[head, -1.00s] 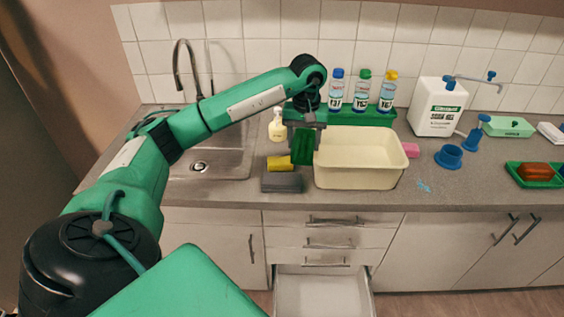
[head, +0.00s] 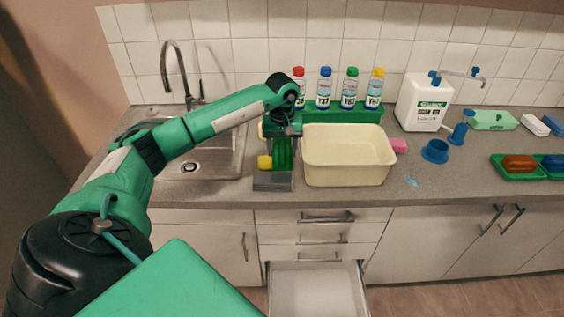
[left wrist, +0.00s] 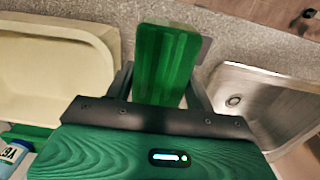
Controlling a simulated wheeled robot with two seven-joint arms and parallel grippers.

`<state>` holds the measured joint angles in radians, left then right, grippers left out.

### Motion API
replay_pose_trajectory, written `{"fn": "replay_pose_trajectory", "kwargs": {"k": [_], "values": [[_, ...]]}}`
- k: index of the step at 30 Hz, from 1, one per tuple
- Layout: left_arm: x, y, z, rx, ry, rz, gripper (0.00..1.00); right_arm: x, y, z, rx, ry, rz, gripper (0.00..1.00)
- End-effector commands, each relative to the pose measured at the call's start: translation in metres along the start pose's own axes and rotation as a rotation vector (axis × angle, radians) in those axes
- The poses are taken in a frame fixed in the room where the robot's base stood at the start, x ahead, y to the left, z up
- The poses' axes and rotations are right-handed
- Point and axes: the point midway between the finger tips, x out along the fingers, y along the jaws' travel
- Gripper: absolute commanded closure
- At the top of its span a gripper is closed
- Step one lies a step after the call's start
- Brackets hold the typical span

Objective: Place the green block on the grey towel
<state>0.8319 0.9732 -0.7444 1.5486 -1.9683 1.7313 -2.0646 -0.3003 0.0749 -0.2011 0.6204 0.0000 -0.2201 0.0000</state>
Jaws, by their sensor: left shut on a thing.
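My left gripper (head: 282,150) is shut on the green block (head: 284,158) and holds it upright, pointing down. The block also shows between the fingers in the left wrist view (left wrist: 165,62). The grey towel (head: 272,182) lies folded on the counter near its front edge, between sink and tub. In the head view the block's lower end overlaps the towel's back edge; I cannot tell whether they touch. The towel is not clearly visible in the left wrist view. My right gripper is not in view.
A cream tub (head: 348,174) stands close on the right. The sink (head: 222,160) is on the left. A green rack (head: 350,115) with several bottles stands behind. A drawer (head: 315,290) below is open.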

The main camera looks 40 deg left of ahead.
Motion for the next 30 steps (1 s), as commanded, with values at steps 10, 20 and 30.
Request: {"fn": "replay_pose_trajectory", "kwargs": {"k": [10,20,30], "values": [[0.036,0.001,0.0,0.0,0.0,0.001,0.78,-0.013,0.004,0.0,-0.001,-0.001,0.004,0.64],[0.074,0.001,0.0,0.001,0.001,0.001,0.78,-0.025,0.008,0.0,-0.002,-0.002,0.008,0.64],[0.077,0.001,0.0,0.001,0.001,0.001,0.4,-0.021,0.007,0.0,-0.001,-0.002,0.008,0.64]]}}
